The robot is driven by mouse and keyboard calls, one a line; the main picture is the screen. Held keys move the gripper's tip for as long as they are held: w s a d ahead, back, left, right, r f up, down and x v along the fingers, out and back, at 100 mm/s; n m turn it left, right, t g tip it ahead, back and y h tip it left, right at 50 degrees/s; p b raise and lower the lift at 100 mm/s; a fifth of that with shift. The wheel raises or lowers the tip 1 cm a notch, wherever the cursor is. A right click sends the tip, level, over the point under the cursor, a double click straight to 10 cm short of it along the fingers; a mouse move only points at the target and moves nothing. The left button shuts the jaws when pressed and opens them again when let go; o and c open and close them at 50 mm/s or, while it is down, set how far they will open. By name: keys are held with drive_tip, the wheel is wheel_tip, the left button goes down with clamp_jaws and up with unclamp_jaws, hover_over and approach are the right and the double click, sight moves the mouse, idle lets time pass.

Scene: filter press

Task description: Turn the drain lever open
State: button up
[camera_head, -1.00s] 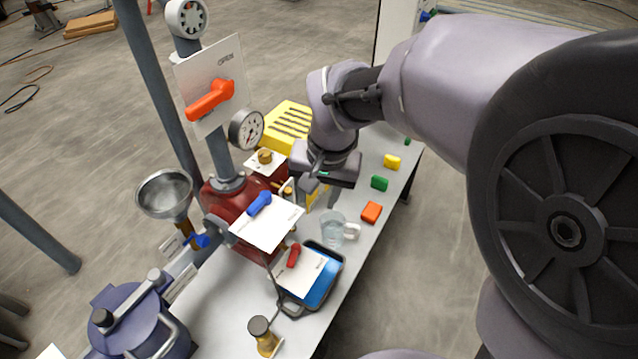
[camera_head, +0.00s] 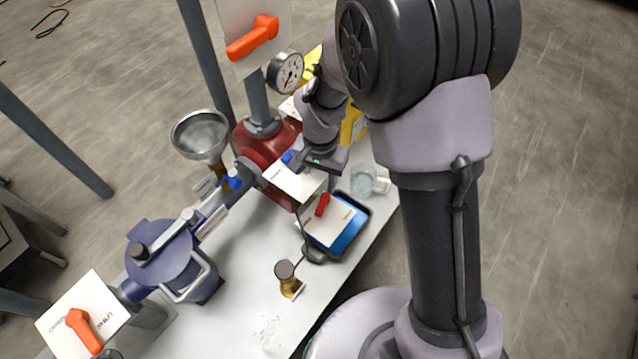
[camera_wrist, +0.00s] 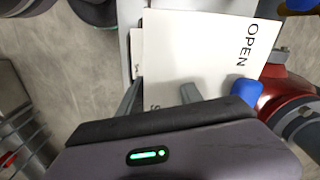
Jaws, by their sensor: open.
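I cannot tell by label which lever is the drain lever. A red lever (camera_head: 322,205) sits on a white card above a blue tray with a dark rim (camera_head: 363,207). A blue lever (camera_head: 287,156) sits on another white card (camera_head: 295,184), partly hidden by my gripper. In the wrist view, the blue lever (camera_wrist: 246,92) is right of my fingers, beside a card reading OPEN (camera_wrist: 205,45). My gripper (camera_wrist: 160,95) is open and empty, its fingertips over that card, apart from the blue lever. In the head view my arm hides most of the fingers.
A glass mug (camera_head: 364,181) stands right of the tray. A brass-and-dark knob (camera_head: 287,275) stands in front. Orange levers are on cards at the top (camera_head: 254,38) and lower left (camera_head: 83,331).

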sight(319, 210)
wheel_tip(319, 210, down, 14)
drive_tip(key=b, duration=0.4)
drive_tip(key=shift+w+f, duration=0.15)
drive_tip(key=shift+f, duration=0.1)
drive_tip(key=shift+a, duration=0.1)
clamp_jaws()
